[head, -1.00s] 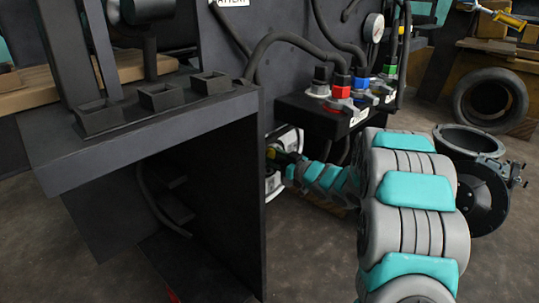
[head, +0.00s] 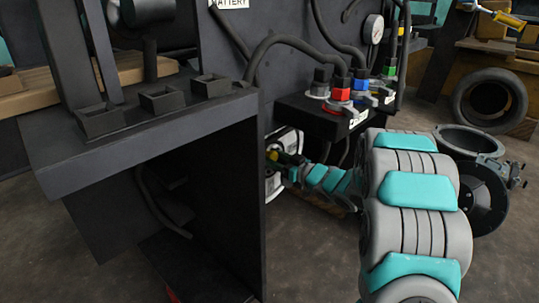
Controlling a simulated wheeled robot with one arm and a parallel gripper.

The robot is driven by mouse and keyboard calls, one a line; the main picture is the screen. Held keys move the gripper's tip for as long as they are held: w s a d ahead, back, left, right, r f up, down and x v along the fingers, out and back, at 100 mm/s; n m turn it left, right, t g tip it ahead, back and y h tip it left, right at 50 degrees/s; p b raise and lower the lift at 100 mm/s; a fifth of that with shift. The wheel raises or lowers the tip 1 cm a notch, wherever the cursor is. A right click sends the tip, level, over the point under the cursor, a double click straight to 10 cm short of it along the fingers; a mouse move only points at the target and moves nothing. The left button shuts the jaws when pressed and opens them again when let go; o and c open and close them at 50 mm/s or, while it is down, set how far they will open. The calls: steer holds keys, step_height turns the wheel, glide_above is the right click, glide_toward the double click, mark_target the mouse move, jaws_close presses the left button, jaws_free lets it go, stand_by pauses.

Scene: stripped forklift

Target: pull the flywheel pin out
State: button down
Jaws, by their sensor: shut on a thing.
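My gripper (head: 288,160) is at the far end of my grey and teal arm, low on the dark forklift body. It is small here and partly hidden by the edge of the black panel. It is shut on a small yellow piece (head: 272,155), which I take to be the flywheel pin, in front of a white-edged plate (head: 273,187). The pin's shaft and its hole are not visible, so I cannot tell how deep it sits.
A black cabinet with a shelf top (head: 150,130) stands close on the left of the gripper. Above it, a black block (head: 318,115) carries coloured hose fittings. A round dark housing (head: 470,145) and a tire (head: 490,102) are at right.

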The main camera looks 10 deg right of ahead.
steer(key=shift+s+d, duration=0.4)
steer(key=shift+s, duration=0.15)
steer(key=shift+c, duration=1.2)
jaws_free()
steer(key=v, duration=0.8)
steer(key=shift+w+p, duration=0.1)
steer(key=shift+p, duration=0.2)
